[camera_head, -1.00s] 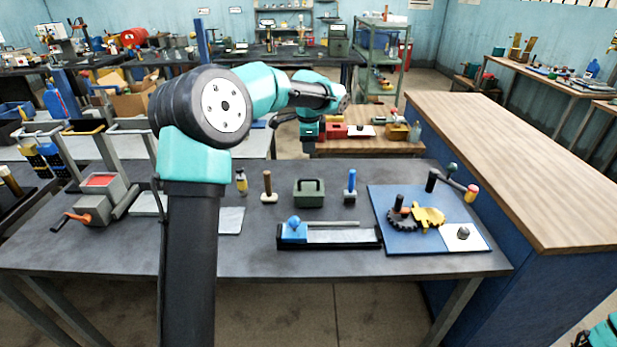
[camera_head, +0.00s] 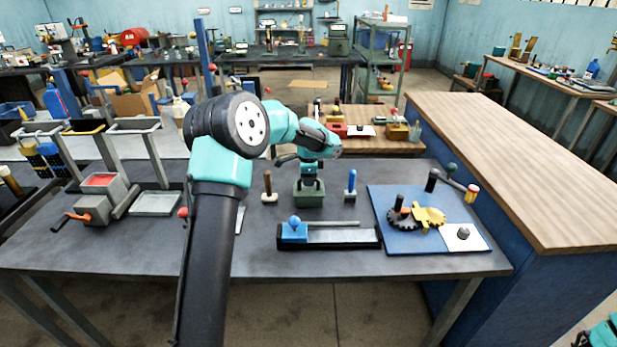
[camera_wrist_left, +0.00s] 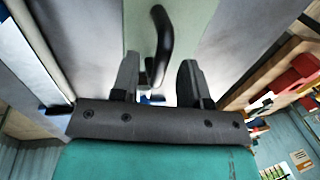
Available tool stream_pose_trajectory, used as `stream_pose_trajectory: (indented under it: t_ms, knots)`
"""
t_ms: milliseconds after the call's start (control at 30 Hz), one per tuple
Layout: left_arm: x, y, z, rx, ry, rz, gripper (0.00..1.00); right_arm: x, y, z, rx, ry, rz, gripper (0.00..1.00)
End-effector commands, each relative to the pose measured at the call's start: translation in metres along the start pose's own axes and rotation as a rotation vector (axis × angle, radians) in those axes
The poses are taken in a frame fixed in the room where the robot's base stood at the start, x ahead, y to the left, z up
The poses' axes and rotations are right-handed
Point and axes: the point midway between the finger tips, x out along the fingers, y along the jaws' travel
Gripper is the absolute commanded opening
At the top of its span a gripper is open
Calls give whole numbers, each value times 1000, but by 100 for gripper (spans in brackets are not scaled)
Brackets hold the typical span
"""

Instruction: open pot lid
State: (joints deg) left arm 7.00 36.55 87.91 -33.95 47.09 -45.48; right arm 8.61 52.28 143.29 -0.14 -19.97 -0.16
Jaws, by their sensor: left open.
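The pot is a small dark green box (camera_head: 309,197) on the grey workbench, between a wooden-handled tool and a blue-handled tool. My left gripper (camera_head: 309,179) is lowered over its top and hides the lid handle in the head view. In the left wrist view, the dark curved handle (camera_wrist_left: 164,42) stands up from a pale green surface, around and beyond the fingertips. The left gripper (camera_wrist_left: 158,78) is open there, with a gap between its fingers; contact with the handle cannot be told.
A blue-and-black fixture (camera_head: 330,237) lies in front of the pot. A blue board (camera_head: 390,197) with gears is to its right. The wooden-handled tool (camera_head: 268,187) and blue-handled tool (camera_head: 350,186) stand close on either side. The front strip of bench is clear.

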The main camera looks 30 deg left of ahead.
Motion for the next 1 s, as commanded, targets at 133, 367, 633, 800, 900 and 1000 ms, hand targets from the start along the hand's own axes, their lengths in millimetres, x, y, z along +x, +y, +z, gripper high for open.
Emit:
stream_pose_trajectory:
  t_ms: [133, 367, 633, 800, 900, 1000]
  knots:
    - [2, 0, 0, -1, 0, -1, 41, 0, 0, 0, 0, 0, 0, 43]
    - [2, 0, 0, -1, 0, 0, 34, 0, 0, 0, 0, 0, 0, 43]
    - [1, 0, 0, -1, 0, 0, 8, 0, 0, 0, 0, 0, 0, 43]
    - [1, 0, 0, -1, 0, 0, 0, 0, 0, 0, 0, 0, 0, 43]
    - [1, 0, 0, -1, 0, 0, 0, 0, 0, 0, 0, 0, 0, 43]
    - [1, 0, 0, -1, 0, 0, 0, 0, 0, 0, 0, 0, 0, 43]
